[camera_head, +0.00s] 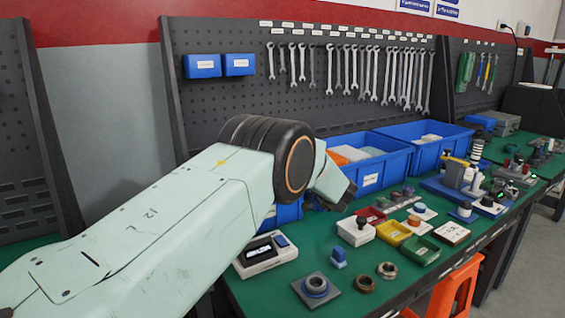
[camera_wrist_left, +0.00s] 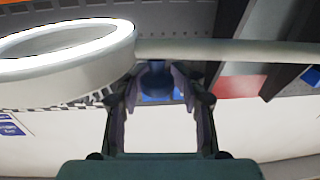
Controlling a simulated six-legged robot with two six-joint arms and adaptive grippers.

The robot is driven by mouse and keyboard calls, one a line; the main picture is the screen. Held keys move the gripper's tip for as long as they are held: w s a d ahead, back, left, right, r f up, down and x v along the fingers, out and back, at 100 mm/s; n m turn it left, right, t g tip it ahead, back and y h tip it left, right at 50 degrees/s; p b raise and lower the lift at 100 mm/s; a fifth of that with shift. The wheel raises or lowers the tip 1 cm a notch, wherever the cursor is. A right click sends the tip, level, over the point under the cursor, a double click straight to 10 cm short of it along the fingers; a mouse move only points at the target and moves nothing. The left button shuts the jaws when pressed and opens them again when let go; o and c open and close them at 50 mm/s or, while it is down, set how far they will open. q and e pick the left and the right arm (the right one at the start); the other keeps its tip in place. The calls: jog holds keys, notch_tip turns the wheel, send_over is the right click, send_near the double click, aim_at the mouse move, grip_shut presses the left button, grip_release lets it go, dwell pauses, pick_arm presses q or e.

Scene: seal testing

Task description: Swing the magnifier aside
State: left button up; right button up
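The magnifier shows only in the left wrist view: a pale ring-shaped head (camera_wrist_left: 70,62) at the upper left, with a grey bar (camera_wrist_left: 235,52) running from it to the right edge. My left gripper (camera_wrist_left: 158,78) is below the bar's left end, close to the ring. Its two fingers stand apart. A dark blue rounded thing shows between the fingertips; I cannot tell whether it is part of the magnifier or whether the fingers touch it. In the head view my left arm reaches in from the left and its fingers are hidden. My right gripper is out of view.
The green workbench (camera_head: 290,290) holds blue bins (camera_head: 375,172), small red, yellow and green trays, a white device (camera_head: 265,257) and a grey block with a ring (camera_head: 315,288). A pegboard (camera_head: 300,98) with wrenches stands behind. An orange stool (camera_head: 455,290) is at the front.

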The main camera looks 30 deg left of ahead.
pick_arm(q)
jog(key=shift+o, duration=1)
jog(key=shift+w+a+f, duration=0.1)
jog(key=shift+f, duration=0.05)
jog(key=v, duration=1.2)
